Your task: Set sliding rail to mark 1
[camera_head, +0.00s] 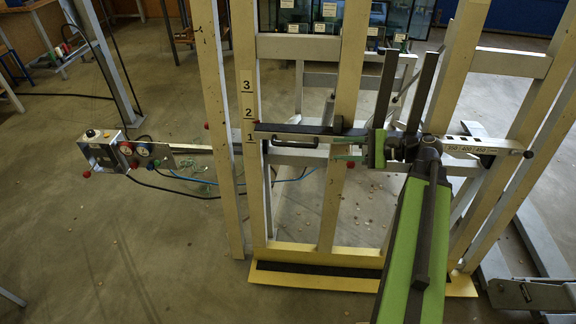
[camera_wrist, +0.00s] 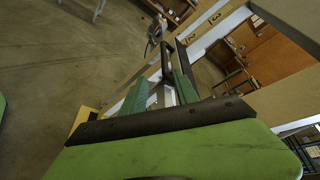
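The sliding rail (camera_head: 312,130) is a dark horizontal bar with a black handle (camera_head: 290,140) on its front, crossing the wooden frame (camera_head: 212,90). Its left end sits beside the mark strip (camera_head: 247,100), near the digit 1 and below the 2. Whether it lines up exactly with mark 1 I cannot tell. My gripper, to the right of the handle in the head view, has two green fingers that show in the wrist view (camera_wrist: 160,88). They look apart, with a pale strip visible between them. The dark handle shows beyond them (camera_wrist: 168,58); I see no grip on it.
A control box (camera_head: 102,150) with gauges and hoses stands left of the frame. A yellow base strip (camera_head: 315,280) runs along the frame's foot. A printed scale bar (camera_head: 470,145) lies right of my wrist. The floor at the left front is clear.

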